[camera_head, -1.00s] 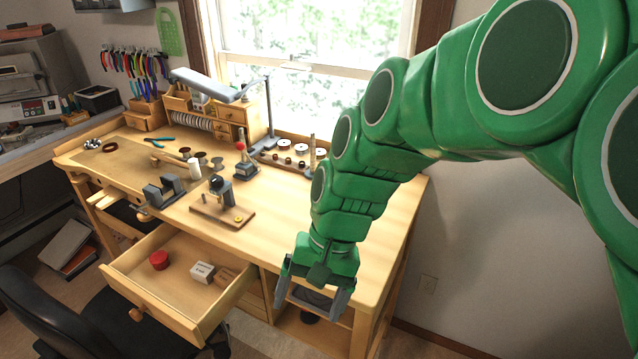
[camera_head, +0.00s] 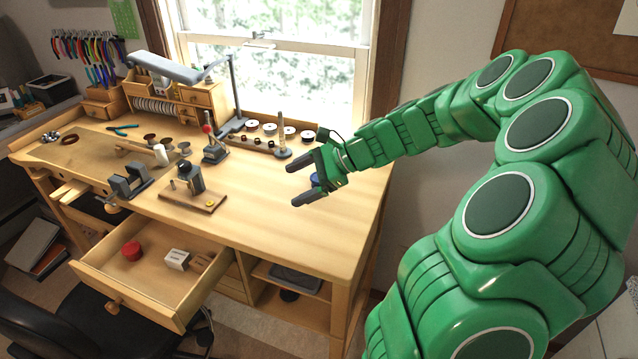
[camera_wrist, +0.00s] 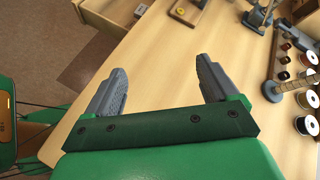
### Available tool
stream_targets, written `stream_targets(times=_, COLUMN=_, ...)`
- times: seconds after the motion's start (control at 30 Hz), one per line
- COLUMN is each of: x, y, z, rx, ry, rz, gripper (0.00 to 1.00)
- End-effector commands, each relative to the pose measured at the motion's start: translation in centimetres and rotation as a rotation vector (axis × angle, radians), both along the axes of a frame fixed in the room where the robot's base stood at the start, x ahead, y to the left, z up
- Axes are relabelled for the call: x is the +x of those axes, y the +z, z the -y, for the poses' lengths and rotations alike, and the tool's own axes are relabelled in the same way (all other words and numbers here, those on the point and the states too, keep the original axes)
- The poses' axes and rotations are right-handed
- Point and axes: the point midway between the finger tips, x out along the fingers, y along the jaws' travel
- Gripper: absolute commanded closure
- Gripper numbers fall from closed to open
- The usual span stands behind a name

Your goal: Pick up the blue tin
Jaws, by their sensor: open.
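A small blue tin (camera_head: 315,179) shows in the head view on the right part of the wooden workbench. It is partly hidden by my gripper (camera_head: 293,185), and only a bit of blue shows near the fingers' base. My gripper is open, its fingers pointing left over the benchtop. In the wrist view my gripper (camera_wrist: 160,66) has its two grey fingers wide apart with only bare wood between them. The tin does not show there. I cannot tell whether the gripper touches it.
The workbench (camera_head: 270,235) has free room at its front right. Left of my gripper stand a spool rack (camera_head: 272,135), a small press on a wooden base (camera_head: 192,190) and a vise (camera_head: 128,184). An open drawer (camera_head: 110,270) juts out in front, holding a red tin (camera_head: 132,251).

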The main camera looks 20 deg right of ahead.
Motion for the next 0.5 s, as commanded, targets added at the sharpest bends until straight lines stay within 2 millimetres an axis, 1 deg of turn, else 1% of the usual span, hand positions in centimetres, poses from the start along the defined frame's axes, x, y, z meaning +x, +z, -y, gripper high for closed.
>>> stream_targets(times=0.03, x=1.0, y=-0.6, z=1.8, rx=0.039, ry=-0.064, rz=-0.02, gripper=0.13)
stream_targets(times=0.1, x=2.2, y=-1.5, z=4.2, rx=0.091, ry=-0.151, rz=-0.052, gripper=0.13)
stream_targets(times=0.17, x=3.0, y=-2.2, z=6.3, rx=0.137, ry=-0.225, rz=-0.076, gripper=0.13)
stream_targets(times=0.2, x=3.5, y=-2.7, z=7.7, rx=0.166, ry=-0.272, rz=-0.093, gripper=0.13)
stream_targets(times=0.3, x=4.3, y=-4.1, z=10.9, rx=0.237, ry=-0.378, rz=-0.135, gripper=0.13)
stream_targets(times=0.4, x=4.8, y=-5.1, z=13.5, rx=0.287, ry=-0.461, rz=-0.164, gripper=0.13)
stream_targets(times=0.5, x=5.0, y=-5.9, z=15.3, rx=0.321, ry=-0.515, rz=-0.181, gripper=0.13)
